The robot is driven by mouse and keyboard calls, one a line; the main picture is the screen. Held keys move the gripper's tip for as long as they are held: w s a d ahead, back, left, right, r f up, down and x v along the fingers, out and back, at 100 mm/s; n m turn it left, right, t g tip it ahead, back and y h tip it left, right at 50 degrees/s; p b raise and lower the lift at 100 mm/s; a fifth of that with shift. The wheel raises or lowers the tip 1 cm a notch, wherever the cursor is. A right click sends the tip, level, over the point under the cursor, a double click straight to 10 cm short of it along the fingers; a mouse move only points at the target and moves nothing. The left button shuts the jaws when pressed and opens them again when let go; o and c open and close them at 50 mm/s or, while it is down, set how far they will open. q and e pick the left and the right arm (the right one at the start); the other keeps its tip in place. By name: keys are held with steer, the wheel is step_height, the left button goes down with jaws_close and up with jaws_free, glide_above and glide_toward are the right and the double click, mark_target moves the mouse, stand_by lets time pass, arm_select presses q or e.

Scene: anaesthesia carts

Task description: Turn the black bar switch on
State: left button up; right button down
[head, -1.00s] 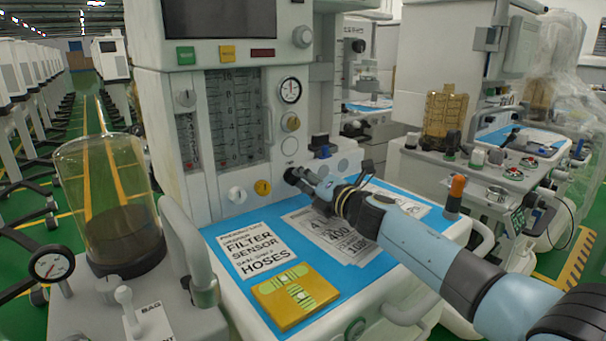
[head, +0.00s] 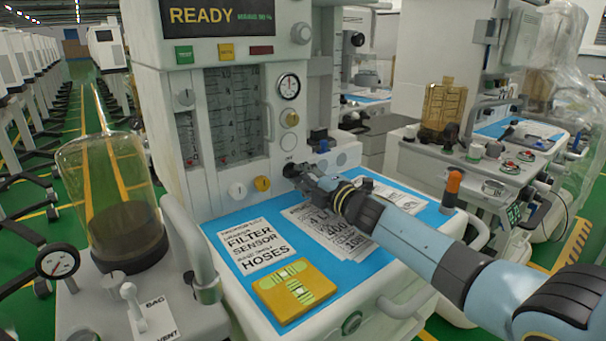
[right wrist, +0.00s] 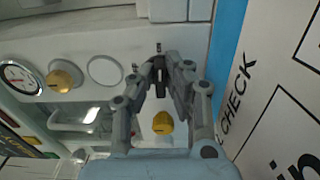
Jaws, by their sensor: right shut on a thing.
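The black bar switch (right wrist: 159,78) is on the white front panel of the anaesthesia cart (head: 205,205), just above the blue work surface. In the right wrist view it sits between the fingertips of my right gripper (right wrist: 160,72), with small black marks on the panel around it. My right gripper, also in the head view (head: 291,172), is shut on the switch, and its fingers hide most of it there. The cart's screen (head: 218,17) is lit and reads READY in yellow. My left gripper is not in view.
A yellow knob (head: 263,184) and a white knob (head: 237,190) are left of the switch. Printed sheets (head: 252,248) and a yellow pad (head: 295,290) lie on the blue surface (head: 345,275).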

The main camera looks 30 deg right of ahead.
steer(key=shift+f, duration=0.1)
steer(key=c, duration=1.4)
jaws_free()
steer(key=shift+o, duration=0.2)
steer(key=shift+s, duration=0.1)
steer(key=s, duration=0.4)
steer(key=s+d, duration=0.1)
steer(key=s, duration=0.6)
steer(key=shift+s+d, duration=0.35)
steer(key=shift+s, duration=0.05)
